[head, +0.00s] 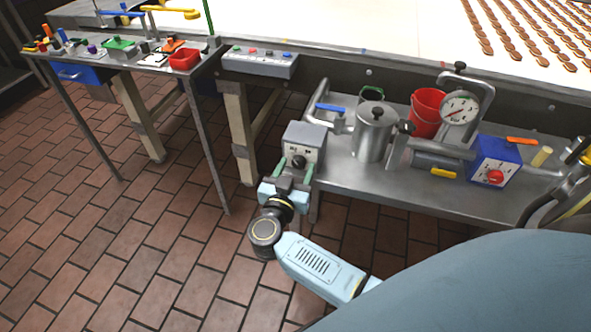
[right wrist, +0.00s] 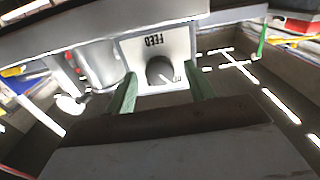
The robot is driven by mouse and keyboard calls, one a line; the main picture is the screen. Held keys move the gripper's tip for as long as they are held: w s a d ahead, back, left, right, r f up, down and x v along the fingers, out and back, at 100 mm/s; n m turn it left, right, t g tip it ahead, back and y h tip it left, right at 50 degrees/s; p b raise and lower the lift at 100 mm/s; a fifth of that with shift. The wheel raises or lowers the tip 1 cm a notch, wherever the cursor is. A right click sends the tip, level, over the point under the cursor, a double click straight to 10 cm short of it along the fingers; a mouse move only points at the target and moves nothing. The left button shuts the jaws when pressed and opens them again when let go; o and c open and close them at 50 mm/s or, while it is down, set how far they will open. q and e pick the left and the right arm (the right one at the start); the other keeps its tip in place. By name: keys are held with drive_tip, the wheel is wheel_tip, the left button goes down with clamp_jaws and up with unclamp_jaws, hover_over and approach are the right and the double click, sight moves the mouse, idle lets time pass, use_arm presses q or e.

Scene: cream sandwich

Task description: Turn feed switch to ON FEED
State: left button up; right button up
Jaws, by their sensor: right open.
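The feed switch is a grey box (head: 304,140) with a dark round knob (head: 299,162) on its front, at the left end of the steel side table. In the right wrist view the box (right wrist: 184,42) appears upside down with the word FEED on it, and the dark knob (right wrist: 160,70) has a pale pointer mark. My right gripper (head: 293,174) is open in front of the box. Its two green fingers (right wrist: 160,88) stand on either side of the knob, and I cannot tell whether they touch it. My left gripper is not in view.
The steel table (head: 345,178) also holds a lidded metal pot (head: 374,132), a red bucket (head: 426,112), a round gauge (head: 460,108) and a blue box with a red knob (head: 494,161). A grey button panel (head: 260,62) is at upper left. Tiled floor (head: 165,225) is clear.

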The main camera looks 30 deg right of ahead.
drive_tip(key=shift+c, duration=0.3)
drive_tip(key=c, duration=0.9)
